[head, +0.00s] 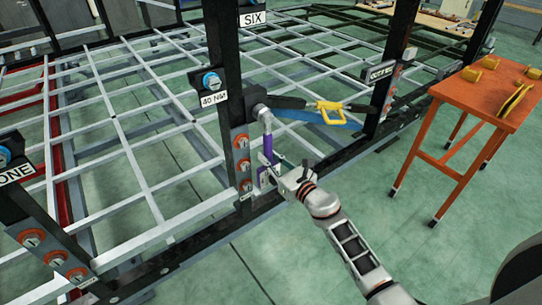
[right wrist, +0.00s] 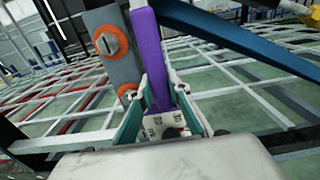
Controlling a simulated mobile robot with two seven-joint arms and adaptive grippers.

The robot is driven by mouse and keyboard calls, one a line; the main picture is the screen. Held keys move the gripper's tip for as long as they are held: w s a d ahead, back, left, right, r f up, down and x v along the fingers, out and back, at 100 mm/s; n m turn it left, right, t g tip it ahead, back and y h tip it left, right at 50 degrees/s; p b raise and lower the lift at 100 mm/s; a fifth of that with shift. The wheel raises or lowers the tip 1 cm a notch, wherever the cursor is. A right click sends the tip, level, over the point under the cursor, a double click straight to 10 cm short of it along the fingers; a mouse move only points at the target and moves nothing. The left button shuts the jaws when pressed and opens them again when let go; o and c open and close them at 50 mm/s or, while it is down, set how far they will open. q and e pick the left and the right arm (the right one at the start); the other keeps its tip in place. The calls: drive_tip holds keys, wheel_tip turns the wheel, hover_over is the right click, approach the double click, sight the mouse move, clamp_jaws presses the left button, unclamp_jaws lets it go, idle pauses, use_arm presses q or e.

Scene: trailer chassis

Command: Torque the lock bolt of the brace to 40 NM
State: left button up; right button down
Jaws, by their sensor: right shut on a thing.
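A wrench with a purple handle (head: 266,148) hangs down along the black post marked SIX, its grey upper end (head: 263,112) at a dark fitting on the post. My right gripper (head: 276,172) is shut on the lower part of the handle. In the right wrist view the purple handle (right wrist: 148,50) rises between the two fingers (right wrist: 160,115). A blue-ringed bolt (head: 212,82) sits on the post above a 40 NM label (head: 214,99). I cannot tell whether the wrench is seated on a bolt. My left gripper is not in view.
A grey plate with orange-ringed bolts (head: 242,142) is beside the wrench. A yellow-handled tool (head: 330,113) and blue bar (head: 310,117) extend right of the post. An orange table (head: 470,93) with yellow items stands at right. White lattice bars (head: 130,150) fill the left.

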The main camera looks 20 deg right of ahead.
drive_tip(key=shift+s+a+r+m, duration=0.2)
drive_tip(key=shift+a+m, duration=0.2)
drive_tip(key=shift+a, duration=0.2)
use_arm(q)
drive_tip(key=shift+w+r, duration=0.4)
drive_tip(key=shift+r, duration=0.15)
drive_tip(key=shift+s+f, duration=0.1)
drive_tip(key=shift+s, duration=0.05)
use_arm(e)
drive_tip(key=shift+a, duration=0.1)
drive_tip(key=shift+s+a+r+m+p, duration=0.1)
drive_tip(key=shift+s+a+m+p, duration=0.05)
drive_tip(key=shift+a+m+p, duration=0.3)
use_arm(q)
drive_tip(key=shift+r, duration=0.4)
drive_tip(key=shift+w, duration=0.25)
use_arm(e)
drive_tip(key=shift+d, duration=0.1)
